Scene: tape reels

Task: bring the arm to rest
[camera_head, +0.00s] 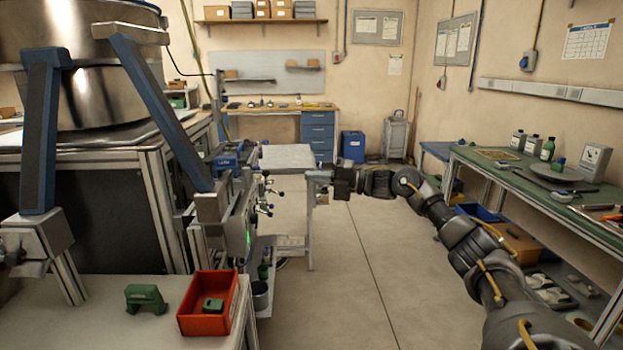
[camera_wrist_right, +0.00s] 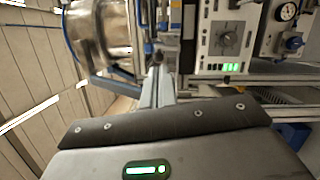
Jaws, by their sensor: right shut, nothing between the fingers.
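My right arm (camera_head: 440,215) reaches in from the lower right of the head view and stretches left over the floor. Its gripper (camera_head: 318,178) is at the far end, just right of the machine with the dials and knobs. The right gripper is shut and empty. In the right wrist view, my own wrist housing with a green light fills the bottom, and the machine's control panel (camera_wrist_right: 228,38) faces it at the upper right. My left arm and left gripper are not in view.
A large metal drum (camera_head: 90,75) in blue brackets stands at the left. A red bin (camera_head: 222,318) holding a green part sits near a loose green part (camera_head: 145,298) on a bench. A green-topped workbench (camera_head: 535,180) runs along the right. The floor between is open.

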